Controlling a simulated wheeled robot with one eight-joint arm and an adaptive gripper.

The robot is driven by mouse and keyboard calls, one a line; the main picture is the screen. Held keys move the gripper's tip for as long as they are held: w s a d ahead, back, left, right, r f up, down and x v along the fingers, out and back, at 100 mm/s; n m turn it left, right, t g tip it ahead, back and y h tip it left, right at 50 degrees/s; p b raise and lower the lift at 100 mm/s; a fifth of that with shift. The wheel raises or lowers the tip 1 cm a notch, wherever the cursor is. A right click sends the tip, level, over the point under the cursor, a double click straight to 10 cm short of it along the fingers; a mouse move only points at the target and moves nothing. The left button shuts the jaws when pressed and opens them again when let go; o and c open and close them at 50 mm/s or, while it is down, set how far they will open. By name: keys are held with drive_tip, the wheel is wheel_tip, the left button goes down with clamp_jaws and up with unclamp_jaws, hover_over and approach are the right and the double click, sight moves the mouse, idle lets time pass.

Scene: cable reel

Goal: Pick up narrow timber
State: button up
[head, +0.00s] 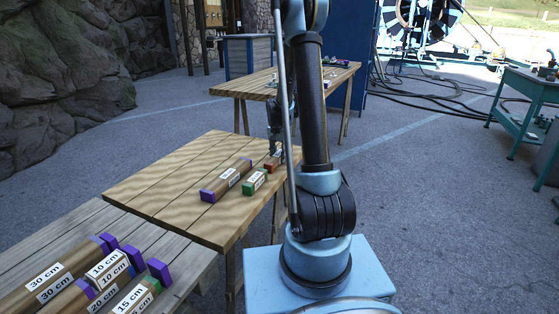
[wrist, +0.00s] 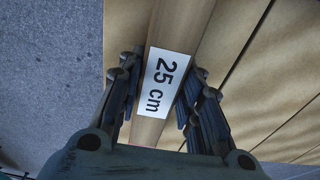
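A narrow timber with a white "25 cm" label (wrist: 166,84) runs between my gripper's two fingers (wrist: 163,88) in the wrist view. It lies slightly slanted relative to the gripper. The fingers are close along both sides, but I cannot tell whether they press on it. In the head view my gripper (head: 275,150) is low at the right edge of the wooden table (head: 160,190), over a timber with a red end (head: 270,166). My arm hides part of that timber.
A green-ended timber (head: 255,182) and a longer purple-ended timber (head: 226,180) lie just left of the gripper. Several labelled timbers, including a "30 cm" one (head: 50,283), lie on the nearer grey table (head: 85,220). Another wooden table (head: 335,75) stands behind. The first table's left part is clear.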

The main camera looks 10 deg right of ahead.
sight(279, 153)
wheel_tip(279, 153, up, 9)
drive_tip(key=shift+w+r, duration=0.1)
drive_tip(key=shift+r, duration=0.1)
drive_tip(key=w+a+r+n, duration=0.2)
drive_tip(key=w+r+n, duration=0.1)
drive_tip(key=w, duration=0.4)
drive_tip(key=shift+r+n, duration=0.3)
drive_tip(key=shift+s, duration=0.1)
